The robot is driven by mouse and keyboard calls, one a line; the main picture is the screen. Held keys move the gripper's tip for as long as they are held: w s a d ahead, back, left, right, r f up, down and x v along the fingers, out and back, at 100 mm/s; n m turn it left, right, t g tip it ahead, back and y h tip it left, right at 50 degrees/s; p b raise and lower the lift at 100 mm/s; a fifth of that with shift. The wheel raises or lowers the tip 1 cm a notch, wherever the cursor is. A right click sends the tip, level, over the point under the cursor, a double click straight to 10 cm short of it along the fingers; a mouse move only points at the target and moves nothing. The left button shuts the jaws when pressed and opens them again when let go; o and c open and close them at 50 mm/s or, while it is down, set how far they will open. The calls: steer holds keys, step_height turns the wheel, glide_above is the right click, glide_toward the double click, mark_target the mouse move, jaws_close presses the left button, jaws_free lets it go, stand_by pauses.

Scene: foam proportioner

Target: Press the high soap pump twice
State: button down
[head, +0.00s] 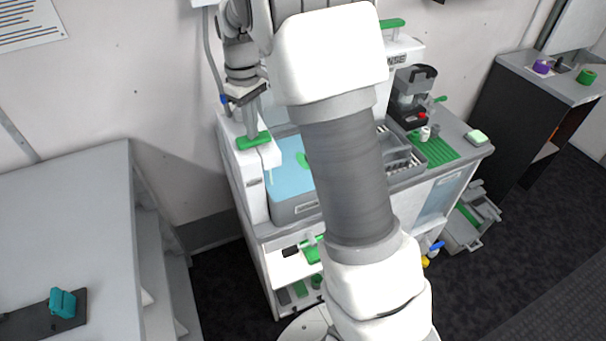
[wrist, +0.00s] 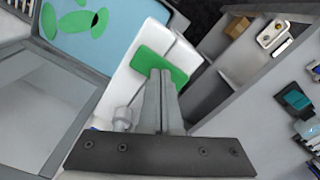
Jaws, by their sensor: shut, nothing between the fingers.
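A soap pump with a flat green top (head: 253,141) sits on a white column at the left end of the washing station. Its green top also shows in the wrist view (wrist: 147,62), on a white body. My gripper (head: 251,128) points down at this green top. In the wrist view my gripper's two fingers (wrist: 161,76) are together, with nothing between them, and their tips overlap the green top. I cannot tell whether they press on it or only touch it. A short white nozzle (head: 270,176) hangs from the pump's front.
A grey basin (head: 296,210) with a blue inside stands right of the pump. A second green-topped dispenser (head: 391,23) rises behind my arm. A coffee machine (head: 411,93) and a green mat (head: 440,152) are farther right. A grey cabinet (head: 70,200) stands at the left.

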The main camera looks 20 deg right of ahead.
steer(key=shift+f, duration=0.2)
steer(key=shift+r+p, duration=1.6)
steer(key=shift+r, duration=0.45)
steer(key=shift+r, duration=0.15)
steer(key=shift+r+p, duration=2.3)
steer(key=shift+r, duration=0.55)
